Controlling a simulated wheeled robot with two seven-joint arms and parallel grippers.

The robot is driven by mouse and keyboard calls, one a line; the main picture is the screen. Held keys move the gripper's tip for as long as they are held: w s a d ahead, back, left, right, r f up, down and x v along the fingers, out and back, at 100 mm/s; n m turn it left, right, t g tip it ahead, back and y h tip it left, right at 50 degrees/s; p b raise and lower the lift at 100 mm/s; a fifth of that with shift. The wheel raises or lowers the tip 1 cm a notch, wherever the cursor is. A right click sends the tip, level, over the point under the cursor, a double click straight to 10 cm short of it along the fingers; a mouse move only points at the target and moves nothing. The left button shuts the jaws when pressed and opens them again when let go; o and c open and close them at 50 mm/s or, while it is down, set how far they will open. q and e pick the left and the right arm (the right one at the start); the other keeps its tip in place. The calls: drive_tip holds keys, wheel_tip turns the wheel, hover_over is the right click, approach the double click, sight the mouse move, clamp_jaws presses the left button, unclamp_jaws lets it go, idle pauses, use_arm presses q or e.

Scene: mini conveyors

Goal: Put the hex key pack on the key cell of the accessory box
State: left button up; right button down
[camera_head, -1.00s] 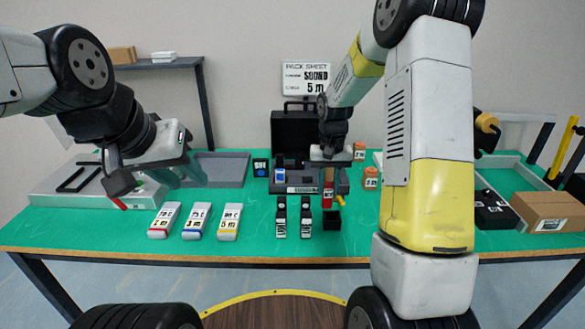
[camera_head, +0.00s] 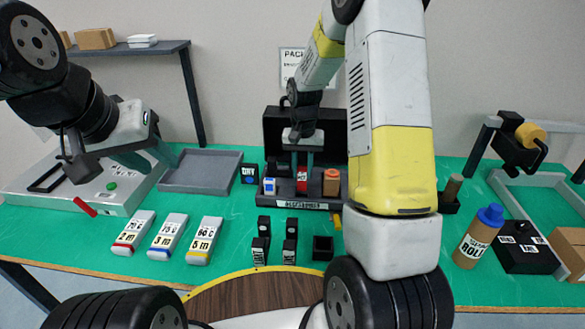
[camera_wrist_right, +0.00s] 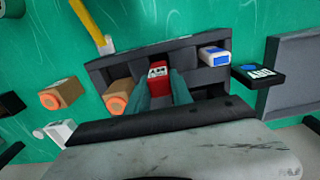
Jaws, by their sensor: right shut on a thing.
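The hex key pack appears to be the red pack (camera_head: 302,180) between the fingers of my right gripper (camera_head: 302,168). The red pack (camera_wrist_right: 158,72) shows between the teal fingertips in the right wrist view, at the middle cell of the accessory box. The dark accessory box (camera_head: 308,206) stands open with its lid up; the box (camera_wrist_right: 100,55) fills the middle of the wrist view. I cannot tell whether the pack touches the cell floor. My left gripper (camera_head: 148,157) looks open and empty above the left of the table.
A blue-and-white pack (camera_head: 269,186) and an orange-brown roll (camera_head: 331,182) flank the red pack in the box. A black DRY pack (camera_head: 249,173) stands left. Several labelled packs (camera_head: 166,237) and a small black holder (camera_head: 322,248) stand in front. A grey tray (camera_head: 200,170) is behind left.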

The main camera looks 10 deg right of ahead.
drive_tip(key=shift+f, duration=2.1)
drive_tip(key=c, duration=1.1)
unclamp_jaws()
drive_tip(key=shift+f, duration=0.15)
wheel_tip(320, 180, up, 12)
drive_tip(key=shift+f, duration=0.1)
wheel_tip(320, 180, up, 8)
drive_tip(key=t, duration=0.1)
hover_over(302, 181)
drive_tip(key=s, duration=0.4)
drive_tip(key=s+r+n+t, duration=0.1)
drive_tip(key=s+r, duration=0.2)
drive_tip(key=s, duration=0.3)
drive_tip(key=s+a+r+n+t+y, duration=0.1)
drive_tip(key=s+r+t, duration=0.1)
drive_tip(key=s, duration=0.4)
drive_tip(key=s+a+r+n+t+y, duration=0.1)
drive_tip(key=s+r+t, duration=0.1)
drive_tip(key=s, duration=0.5)
drive_tip(key=shift+r+n, duration=0.4)
drive_tip(key=shift+r, duration=0.45)
